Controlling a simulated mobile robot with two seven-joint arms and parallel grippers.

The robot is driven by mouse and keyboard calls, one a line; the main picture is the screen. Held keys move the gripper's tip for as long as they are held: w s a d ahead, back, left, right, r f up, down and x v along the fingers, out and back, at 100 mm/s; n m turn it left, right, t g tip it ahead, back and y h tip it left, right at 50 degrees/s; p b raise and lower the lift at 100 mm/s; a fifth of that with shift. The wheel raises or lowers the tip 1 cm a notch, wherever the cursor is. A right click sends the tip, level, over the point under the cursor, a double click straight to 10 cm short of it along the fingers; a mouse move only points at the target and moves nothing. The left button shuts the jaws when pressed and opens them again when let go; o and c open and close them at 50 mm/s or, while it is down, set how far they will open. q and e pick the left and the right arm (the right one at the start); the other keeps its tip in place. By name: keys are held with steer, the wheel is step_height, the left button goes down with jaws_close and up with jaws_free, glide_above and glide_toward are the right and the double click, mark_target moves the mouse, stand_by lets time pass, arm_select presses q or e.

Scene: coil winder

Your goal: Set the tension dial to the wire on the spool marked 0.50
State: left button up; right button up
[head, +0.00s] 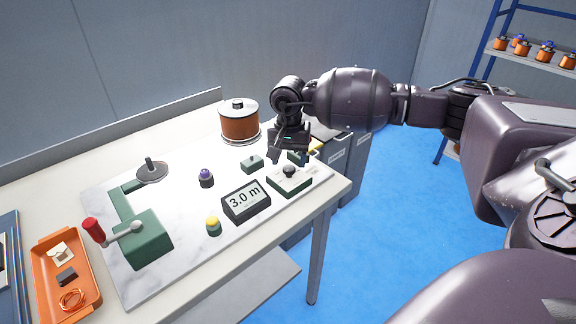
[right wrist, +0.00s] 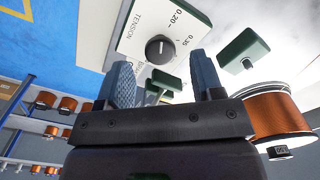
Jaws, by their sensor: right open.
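The tension dial (head: 289,171) is a dark round knob on a white-topped green box (head: 290,183) at the right end of the marble board. In the right wrist view the knob (right wrist: 160,49) has a short white mark, running roughly up and down the picture. TENSION, 0.20 and 0.35 are legible around it; other markings are hidden by my fingers. My right gripper (right wrist: 164,80) is open and empty, with its fingers apart just short of the knob. My left gripper is not seen.
A 3.0 m display (head: 246,201), a yellow button (head: 213,225), a purple-topped knob (head: 206,178) and a small green block (head: 251,164) stand near the dial box. A green winder with red handle (head: 93,230) and an orange tray (head: 68,275) lie left.

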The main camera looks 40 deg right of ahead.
mark_target(289, 172)
steer(key=shift+f, duration=1.3)
steer(key=c, duration=0.9)
